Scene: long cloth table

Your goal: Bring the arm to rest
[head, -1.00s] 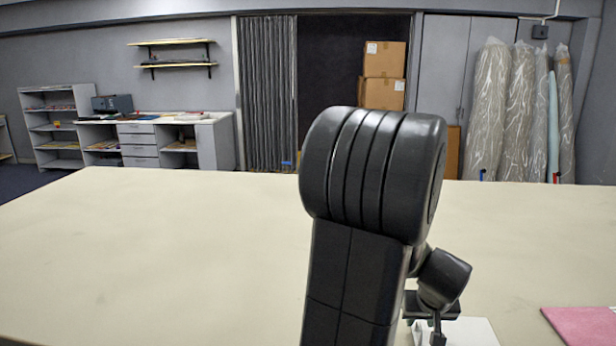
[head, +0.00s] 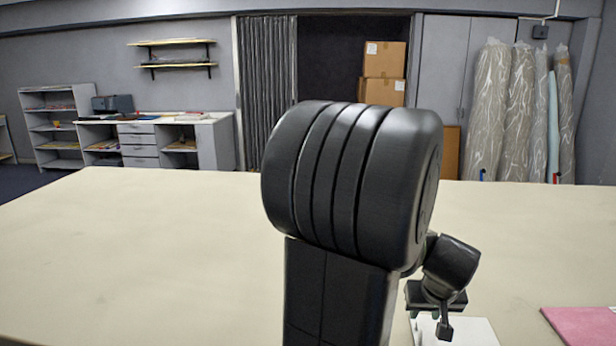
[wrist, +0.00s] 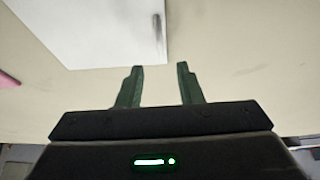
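My gripper (wrist: 160,75) shows in the wrist view with its two green fingers apart and nothing between them. In the head view my gripper (head: 436,318) is small, low and right of centre, partly hidden behind my arm. It is over or in front of a white flat sheet (head: 478,332) on the table. The white sheet also shows in the wrist view (wrist: 100,30), beyond the fingertips and apart from them, with a dark thin mark near its right edge. My dark arm fills the middle of the head view.
The long cream table (head: 120,250) is bare on its left side. A pink flat piece (head: 582,326) lies at the right near edge. Its corner also shows at the left of the wrist view. Shelves, boxes and wrapped rolls (head: 510,115) stand beyond the table.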

